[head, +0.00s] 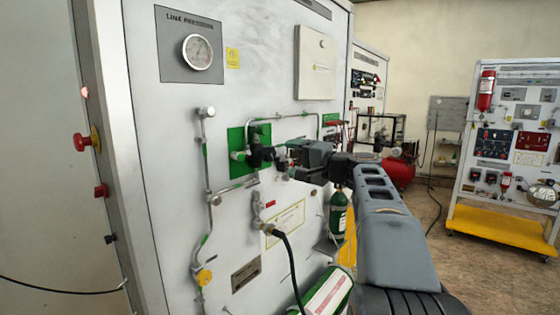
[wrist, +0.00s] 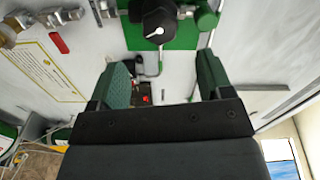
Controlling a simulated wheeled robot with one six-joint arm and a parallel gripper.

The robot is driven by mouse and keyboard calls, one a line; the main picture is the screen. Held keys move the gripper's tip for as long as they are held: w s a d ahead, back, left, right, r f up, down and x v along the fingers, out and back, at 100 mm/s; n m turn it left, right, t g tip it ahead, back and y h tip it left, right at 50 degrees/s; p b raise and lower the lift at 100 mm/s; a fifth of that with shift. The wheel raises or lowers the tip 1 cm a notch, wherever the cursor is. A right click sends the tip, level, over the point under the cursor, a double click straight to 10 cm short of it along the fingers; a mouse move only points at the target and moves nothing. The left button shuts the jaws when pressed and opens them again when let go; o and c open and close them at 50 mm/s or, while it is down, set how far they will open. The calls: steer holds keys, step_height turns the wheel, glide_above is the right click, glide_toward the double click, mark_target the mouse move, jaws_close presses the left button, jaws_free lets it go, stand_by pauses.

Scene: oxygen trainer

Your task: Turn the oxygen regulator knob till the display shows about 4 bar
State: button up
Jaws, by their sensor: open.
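The regulator knob (wrist: 158,24) is black with a white pointer line, at the top of the wrist view in front of a green plate (wrist: 180,42). In the head view the dark knob (head: 257,153) sits by the green plate on the white panel. My gripper (wrist: 160,72) is open, its two green-padded fingers apart with nothing between them. The knob lies beyond the fingertips, and I see no contact. A small dark box with a red light (wrist: 146,98) shows between the fingers; I cannot read any value on it.
A round line pressure gauge (head: 198,52) is on the panel at upper left. Metal pipes (head: 209,150) and a black hose (head: 291,262) run near the knob. A yellow-bordered label (head: 286,224) is below. Another equipment rack (head: 512,130) stands at far right.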

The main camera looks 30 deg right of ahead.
steer(key=shift+b+v, duration=0.3)
steer(key=shift+v, duration=2.25)
step_height(320, 180, down, 11)
steer(key=d+m+g+h, duration=0.1)
steer(key=g+h, duration=0.2)
steer(key=g, duration=0.1)
steer(key=s+a+f+n+g+h+p, duration=0.1)
steer(key=s+a+f+g, duration=0.15)
steer(key=f, duration=0.25)
steer(key=s+a+f+n+g+p, duration=0.1)
steer(key=s+a+f+g, duration=0.15)
steer(key=f, duration=0.25)
steer(key=s+a+f+n+g+h+p, duration=0.1)
steer(key=s+a+f+n+g+p, duration=0.1)
steer(key=s+a+n, duration=0.3)
steer(key=s+a+f+n+g+h+p, duration=0.1)
steer(key=s+a+f+n+h+p, duration=0.1)
steer(key=s+a+f+n, duration=0.2)
steer(key=s+a+n, duration=0.1)
steer(key=s+a, duration=0.2)
steer(key=a, duration=0.2)
steer(key=shift+a+f+g+p, duration=0.3)
steer(key=shift+a+g, duration=0.1)
